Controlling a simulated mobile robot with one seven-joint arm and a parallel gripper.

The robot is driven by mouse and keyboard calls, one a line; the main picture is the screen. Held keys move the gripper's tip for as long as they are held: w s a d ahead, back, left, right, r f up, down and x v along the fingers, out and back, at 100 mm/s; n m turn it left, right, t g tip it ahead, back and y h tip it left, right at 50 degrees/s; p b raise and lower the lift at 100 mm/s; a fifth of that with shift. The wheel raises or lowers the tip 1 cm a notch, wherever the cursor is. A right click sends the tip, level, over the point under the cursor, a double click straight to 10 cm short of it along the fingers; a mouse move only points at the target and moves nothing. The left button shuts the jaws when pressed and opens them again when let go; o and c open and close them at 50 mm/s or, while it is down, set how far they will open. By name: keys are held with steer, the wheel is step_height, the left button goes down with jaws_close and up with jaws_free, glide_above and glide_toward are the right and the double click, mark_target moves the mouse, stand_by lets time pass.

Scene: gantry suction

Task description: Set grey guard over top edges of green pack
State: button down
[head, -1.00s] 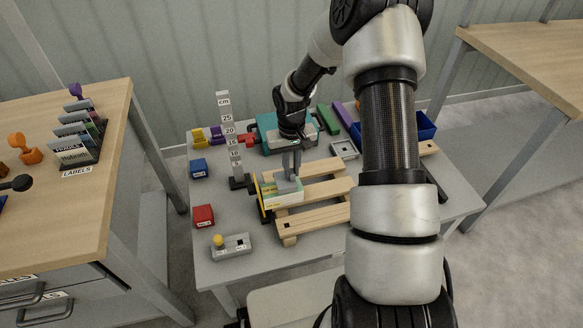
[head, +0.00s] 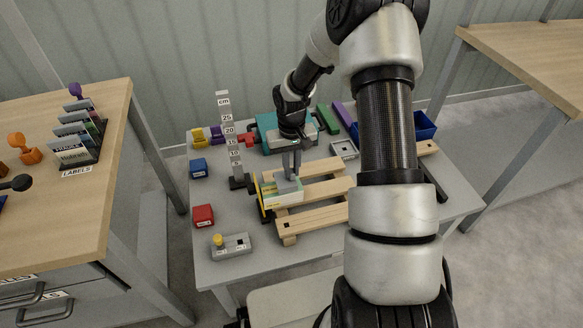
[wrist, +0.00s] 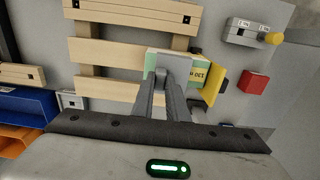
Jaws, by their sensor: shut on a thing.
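The green pack (head: 283,200), pale green with a white and yellow label, sits on the left end of the wooden pallet. It also shows in the wrist view (wrist: 199,71). The grey guard (head: 287,185) is at the top of the pack; it also shows in the wrist view (wrist: 173,64). My gripper (head: 291,174) points down from above and is shut on the guard. In the wrist view my gripper (wrist: 170,82) covers part of the guard and pack. I cannot tell whether the guard touches the pack's top edges.
The wooden pallet (head: 318,216) has open slots. A yellow plate (wrist: 216,86) stands beside the pack. A height scale (head: 233,140) stands behind left. Red (head: 203,215) and blue (head: 198,168) blocks and a grey button box (head: 232,246) lie left. A blue bin (head: 424,126) is at right.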

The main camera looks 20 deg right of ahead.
mark_target(291, 171)
steer(key=shift+f+b, duration=1.25)
steer(key=shift+f, duration=0.45)
steer(key=c, duration=1.7)
jaws_free()
steer(key=shift+o, duration=0.2)
steer(key=shift+r, duration=0.1)
step_height(291, 171, up, 17)
steer(key=p, duration=0.4)
steer(key=shift+r, duration=0.2)
steer(key=shift+r, duration=0.1)
